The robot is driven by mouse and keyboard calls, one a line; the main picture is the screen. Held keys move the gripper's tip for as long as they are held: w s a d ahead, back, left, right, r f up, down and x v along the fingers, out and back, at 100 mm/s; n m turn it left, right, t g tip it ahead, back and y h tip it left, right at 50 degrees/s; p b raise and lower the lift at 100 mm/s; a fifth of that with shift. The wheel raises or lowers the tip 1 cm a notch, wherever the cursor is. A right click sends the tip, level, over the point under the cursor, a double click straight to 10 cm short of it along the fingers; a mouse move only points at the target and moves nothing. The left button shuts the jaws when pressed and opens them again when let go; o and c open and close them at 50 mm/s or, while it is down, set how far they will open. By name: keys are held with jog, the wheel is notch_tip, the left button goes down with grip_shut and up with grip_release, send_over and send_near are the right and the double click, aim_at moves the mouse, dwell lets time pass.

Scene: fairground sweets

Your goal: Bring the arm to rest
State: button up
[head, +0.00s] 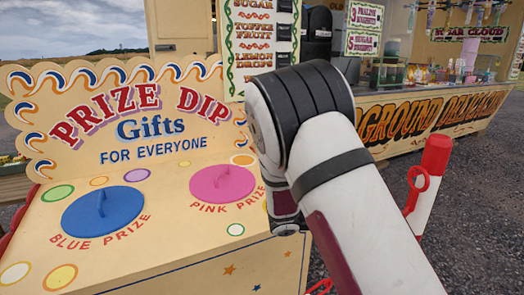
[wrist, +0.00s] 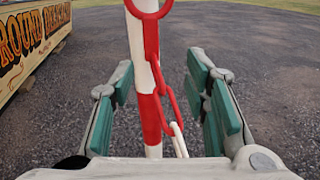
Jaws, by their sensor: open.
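My gripper (wrist: 163,75) is open in the wrist view, its green-padded fingers spread wide at left and right. No held object shows between them. A red and white post (wrist: 145,70) with a red and white chain (wrist: 168,88) lines up with the gap. I cannot tell how far beyond the fingertips they stand. In the head view my arm (head: 340,170) is bent at the right of the prize counter, and the gripper itself is hidden behind it.
The cream Prize Dip counter (head: 160,245) has a blue lid (head: 104,212) and a pink lid (head: 222,184). The red and white post (head: 428,185) stands right of my arm. A sweet stall (head: 430,115) is behind. Open gravel (wrist: 270,60) lies beyond the post.

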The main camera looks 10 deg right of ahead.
jog(key=s+r+m+g+y, duration=0.25)
jog(key=s+m+y, duration=0.2)
jog(key=s, duration=0.55)
jog(key=s+r+m+g+y, duration=0.2)
jog(key=s+r+m+y, duration=0.3)
jog(key=s, duration=0.4)
jog(key=s+a+m+t+y, duration=0.4)
jog(key=s+a+m+y, duration=0.45)
jog(key=s+a, duration=0.8)
notch_tip(320, 180, up, 33)
jog(key=s+d+t+p, duration=0.1)
jog(key=t+p, duration=0.2)
jog(key=p, duration=2.8)
jog(key=shift+s+d+t+p, duration=0.25)
jog(key=shift+s+t+p, duration=0.05)
jog(key=shift+t+p, duration=0.05)
jog(key=shift+f, duration=0.1)
